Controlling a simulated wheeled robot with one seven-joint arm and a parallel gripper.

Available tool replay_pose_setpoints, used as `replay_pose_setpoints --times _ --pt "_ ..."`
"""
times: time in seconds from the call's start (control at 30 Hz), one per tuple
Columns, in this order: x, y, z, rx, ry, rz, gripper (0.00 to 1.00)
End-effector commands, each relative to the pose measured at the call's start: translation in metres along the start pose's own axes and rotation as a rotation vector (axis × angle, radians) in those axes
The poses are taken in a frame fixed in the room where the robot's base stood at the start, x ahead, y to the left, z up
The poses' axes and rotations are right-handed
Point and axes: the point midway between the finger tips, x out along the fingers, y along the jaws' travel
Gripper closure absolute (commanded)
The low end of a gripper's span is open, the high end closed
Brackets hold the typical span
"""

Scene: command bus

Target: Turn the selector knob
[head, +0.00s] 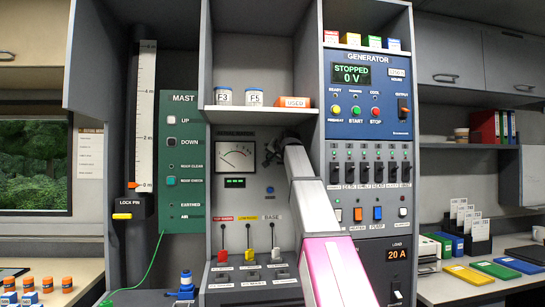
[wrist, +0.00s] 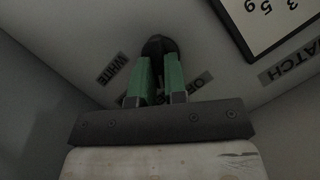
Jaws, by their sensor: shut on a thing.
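The selector knob (wrist: 158,44) is dark and rounded, on a grey panel in the wrist view. My gripper (wrist: 158,66) has green fingers, one on each side of the knob, and is shut on it. Labels sit around the knob: "WHITE" (wrist: 113,69) to the left and one starting with "O" (wrist: 196,86), partly hidden by the right finger. The knob's pointer direction cannot be told. In the head view my gripper (head: 268,153) is at the panel just right of the dial meter (head: 236,156), and my arm hides much of that spot.
A shelf (head: 262,110) with white cups and an orange box juts out above my gripper. Several levers (head: 248,237) stand below left. The generator panel (head: 367,130) is to the right, with switches close to my arm.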

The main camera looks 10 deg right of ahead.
Motion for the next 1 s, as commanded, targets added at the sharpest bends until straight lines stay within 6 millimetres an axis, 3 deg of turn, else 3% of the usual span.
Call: replay_pose_setpoints --times 0.73,0.8,0.83,1.0 --pt "0.0001 0.0013 0.0001 0.096 0.000 -0.040 1.00" --pt "0.0002 0.0013 0.0001 0.096 0.000 -0.040 0.71" --pt "0.0002 0.0013 0.0001 0.096 0.000 -0.040 0.62" --pt "0.0002 0.0013 0.0001 0.096 0.000 -0.040 0.62"
